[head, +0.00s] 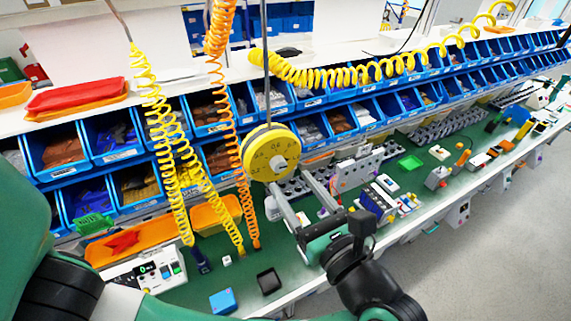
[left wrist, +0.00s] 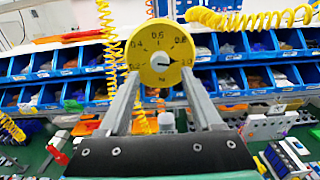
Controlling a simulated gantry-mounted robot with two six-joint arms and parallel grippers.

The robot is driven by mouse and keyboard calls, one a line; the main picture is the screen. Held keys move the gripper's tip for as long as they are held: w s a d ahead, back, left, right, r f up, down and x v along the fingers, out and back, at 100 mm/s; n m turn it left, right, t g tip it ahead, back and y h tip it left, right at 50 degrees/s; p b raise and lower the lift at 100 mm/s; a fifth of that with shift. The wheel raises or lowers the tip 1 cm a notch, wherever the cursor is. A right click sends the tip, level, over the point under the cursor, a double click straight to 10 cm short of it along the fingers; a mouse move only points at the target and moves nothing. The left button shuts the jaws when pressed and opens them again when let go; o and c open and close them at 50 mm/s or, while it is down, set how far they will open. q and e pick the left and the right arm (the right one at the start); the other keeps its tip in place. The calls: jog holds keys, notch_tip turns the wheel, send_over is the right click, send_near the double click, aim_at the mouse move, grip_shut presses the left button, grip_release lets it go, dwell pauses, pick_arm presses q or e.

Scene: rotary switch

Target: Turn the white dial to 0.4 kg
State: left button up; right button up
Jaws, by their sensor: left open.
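A round yellow dial unit (head: 271,153) hangs from a thin rod above the bench. Its face also shows in the left wrist view (left wrist: 158,42), with black numbers including 0.2, 0.4 and 0.6. At its centre is a small pale knob (left wrist: 160,63) with a dark mark pointing right. My left gripper (head: 289,179) is open, with its two fingers spread and their tips close below the dial's lower edge. The fingers also show in the left wrist view (left wrist: 160,75), one on each side. I cannot tell whether they touch the yellow disc. My right gripper is not in view.
Yellow coiled hoses (head: 160,120) and an orange one (head: 222,110) hang left of the dial. Rows of blue bins (head: 112,133) stand behind. The green bench (head: 232,275) holds a blue box (head: 223,301), a black tray (head: 268,281) and devices on the right.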

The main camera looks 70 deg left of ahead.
aim_at(281, 168)
pick_arm(q)
jog(key=a, duration=0.3)
jog(key=a+p, duration=0.1)
jog(key=shift+s+a, duration=0.15)
jog(key=shift+s, duration=0.15)
grip_shut()
